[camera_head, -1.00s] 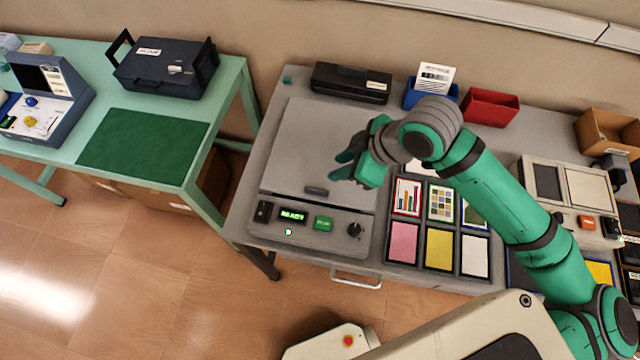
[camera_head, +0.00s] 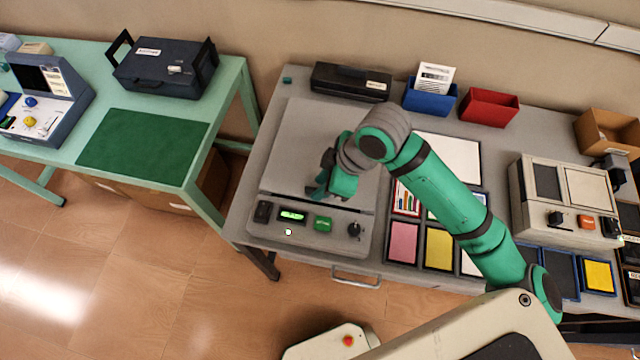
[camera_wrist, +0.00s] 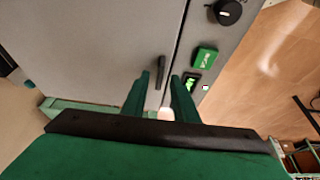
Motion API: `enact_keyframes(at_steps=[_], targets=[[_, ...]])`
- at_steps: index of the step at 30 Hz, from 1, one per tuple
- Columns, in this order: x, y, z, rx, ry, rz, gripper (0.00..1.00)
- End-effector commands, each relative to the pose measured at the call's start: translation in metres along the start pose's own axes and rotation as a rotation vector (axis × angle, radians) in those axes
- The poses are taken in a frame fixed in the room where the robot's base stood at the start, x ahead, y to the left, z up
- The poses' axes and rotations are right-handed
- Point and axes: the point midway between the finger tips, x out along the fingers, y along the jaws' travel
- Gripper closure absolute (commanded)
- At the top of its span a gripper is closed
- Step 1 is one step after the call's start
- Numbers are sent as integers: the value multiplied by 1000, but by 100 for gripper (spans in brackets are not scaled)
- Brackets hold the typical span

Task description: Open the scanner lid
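The scanner is the grey flatbed unit on the grey table, and its lid (camera_head: 295,150) lies flat and closed. Its front panel (camera_head: 268,228) carries a lit green display, a green button and a black knob. The dark lid handle (camera_wrist: 161,72) shows in the wrist view at the lid's front edge, just beyond and between my fingertips; in the head view my gripper hides it. My gripper (camera_head: 318,190) is over the lid's front edge. In the wrist view its green fingers (camera_wrist: 160,80) are apart, with nothing clearly held between them.
Framed colour cards (camera_head: 404,242) lie right of the scanner. A black device (camera_head: 350,82), a blue bin (camera_head: 430,100) and a red bin (camera_head: 488,108) stand behind. A beige machine (camera_head: 565,200) is further right. A green table (camera_head: 225,100) stands left.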

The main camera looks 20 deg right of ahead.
Motion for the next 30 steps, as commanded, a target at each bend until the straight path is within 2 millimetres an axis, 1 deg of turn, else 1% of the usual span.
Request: enact_keyframes(at_steps=[4, 13, 14, 15, 17, 30], targets=[[10, 0, 0, 0, 0, -1, 73], [12, 0, 0, 1, -1, 1, 73], [12, 0, 0, 1, -1, 1, 76], [12, 0, 0, 1, -1, 1, 85], [12, 0, 0, 1, -1, 1, 100], [12, 0, 0, 1, -1, 1, 100]])
